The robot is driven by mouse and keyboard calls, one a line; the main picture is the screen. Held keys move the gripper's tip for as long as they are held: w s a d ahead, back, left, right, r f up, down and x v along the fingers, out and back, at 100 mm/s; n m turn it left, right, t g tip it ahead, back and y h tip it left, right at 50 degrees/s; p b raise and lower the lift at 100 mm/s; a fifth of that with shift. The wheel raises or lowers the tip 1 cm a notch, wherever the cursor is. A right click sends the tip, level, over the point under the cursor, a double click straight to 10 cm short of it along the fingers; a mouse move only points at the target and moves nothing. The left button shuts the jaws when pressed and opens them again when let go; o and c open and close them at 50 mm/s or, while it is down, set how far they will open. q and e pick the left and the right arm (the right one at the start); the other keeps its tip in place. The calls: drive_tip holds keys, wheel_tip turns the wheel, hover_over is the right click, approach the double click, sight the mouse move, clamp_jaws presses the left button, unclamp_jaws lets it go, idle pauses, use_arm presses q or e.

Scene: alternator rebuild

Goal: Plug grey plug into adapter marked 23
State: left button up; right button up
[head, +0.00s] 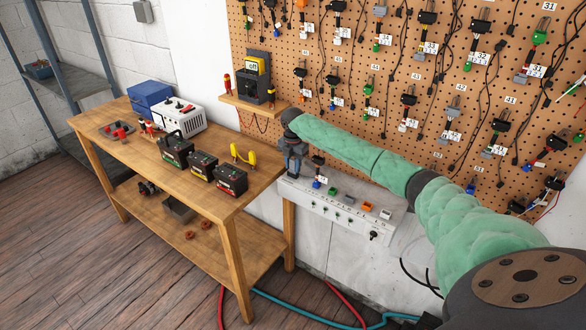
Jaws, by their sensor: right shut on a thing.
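My right gripper (293,172) is at the end of the green-sleeved arm that reaches in from the right. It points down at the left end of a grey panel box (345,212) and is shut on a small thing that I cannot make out. Many adapters with coloured plugs and white tags hang on the pegboard (385,62), such as a green one (368,90). Tags like 31, 32, 41 and 42 can be read. I cannot pick out one marked 23, nor a grey plug for certain. My left gripper is not in view.
The grey box carries blue, green, orange and white blocks along its top. A wooden workbench (222,203) at left holds batteries, a white charger (180,115) and a blue box (150,97). A small shelf holds a black meter (257,82). Hoses (300,311) lie on the floor.

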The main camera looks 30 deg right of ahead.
sight(293, 159)
drive_tip(key=shift+r+p, duration=0.3)
drive_tip(key=shift+r, duration=0.15)
drive_tip(key=shift+r, duration=0.15)
drive_tip(key=shift+r+p, duration=0.95)
drive_tip(key=shift+r, duration=0.2)
